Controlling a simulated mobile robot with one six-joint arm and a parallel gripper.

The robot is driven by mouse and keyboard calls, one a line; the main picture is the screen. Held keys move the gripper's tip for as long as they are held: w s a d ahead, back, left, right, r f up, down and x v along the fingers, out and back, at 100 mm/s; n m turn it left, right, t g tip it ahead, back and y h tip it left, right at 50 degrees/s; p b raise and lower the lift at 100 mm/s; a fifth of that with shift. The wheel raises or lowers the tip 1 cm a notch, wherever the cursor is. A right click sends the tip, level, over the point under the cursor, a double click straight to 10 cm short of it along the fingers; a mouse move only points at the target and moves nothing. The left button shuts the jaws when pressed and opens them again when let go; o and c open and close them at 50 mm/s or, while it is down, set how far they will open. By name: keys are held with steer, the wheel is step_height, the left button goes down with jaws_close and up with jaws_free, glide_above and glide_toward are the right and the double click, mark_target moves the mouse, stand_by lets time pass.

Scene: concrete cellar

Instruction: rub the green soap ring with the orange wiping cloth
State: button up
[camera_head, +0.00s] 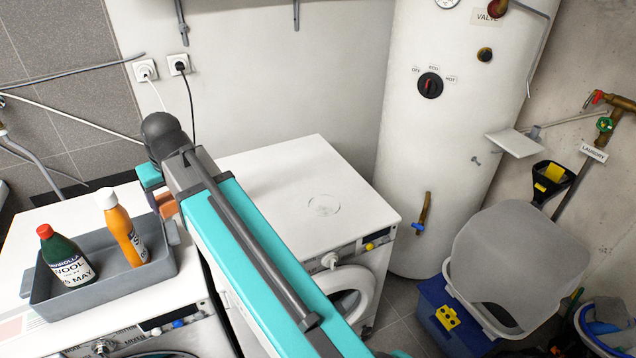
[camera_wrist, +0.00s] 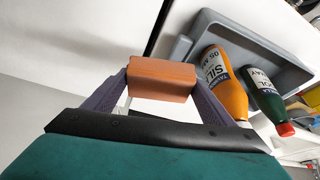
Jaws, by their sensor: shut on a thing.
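The orange wiping cloth (camera_wrist: 162,80) looks like a folded block and is held between the two fingers of my gripper (camera_wrist: 161,92) in the wrist view. In the head view, part of the cloth (camera_head: 167,205) shows beside my arm, just right of the grey tray, and my gripper (camera_head: 158,197) is mostly hidden by the arm. A faint ring (camera_head: 323,205) lies on the white top of the right-hand machine; its green colour hardly shows. The cloth is to the left of the ring and apart from it.
A grey tray (camera_head: 60,298) on the left washing machine holds an orange bottle (camera_head: 124,232) and a green bottle (camera_head: 66,258), close to my gripper. A white boiler (camera_head: 425,140) stands behind the right-hand machine (camera_head: 290,170). That machine's top around the ring is clear.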

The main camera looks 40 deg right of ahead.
steer(key=s+f, duration=0.4)
steer(key=f, duration=0.1)
steer(key=shift+s+f, duration=0.15)
steer(key=shift+f, duration=0.05)
steer(key=shift+s, duration=0.1)
